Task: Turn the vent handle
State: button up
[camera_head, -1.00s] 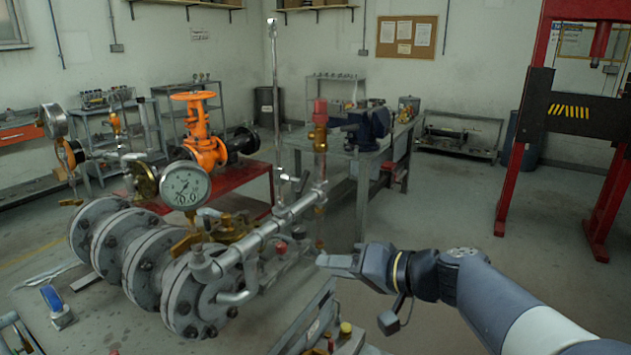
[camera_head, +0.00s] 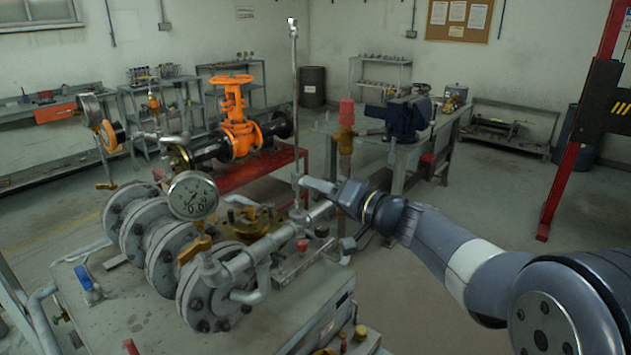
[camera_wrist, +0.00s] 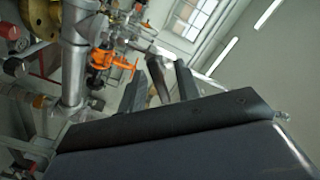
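The thin upright vent pipe (camera_head: 295,100) rises from the grey pipework, and a small valve with a light grey handle sits low on it. My gripper (camera_head: 316,186) is right beside that low part in the head view and hides part of the handle. In the wrist view my gripper's two dark fingers (camera_wrist: 158,88) stand apart. A grey bar (camera_wrist: 157,72), which looks like the vent handle, lies between them. I cannot tell whether either finger touches it.
A red-capped brass fitting (camera_head: 346,120) stands just behind my wrist. A pressure gauge (camera_head: 193,195) and grey flanges (camera_head: 210,290) are to the left. An orange valve (camera_head: 237,115) is on a red stand behind. The floor at right is open.

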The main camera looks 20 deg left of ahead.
jog(key=shift+w+a, duration=0.25)
jog(key=shift+a, duration=0.4)
jog(key=shift+c, duration=0.5)
grip_shut()
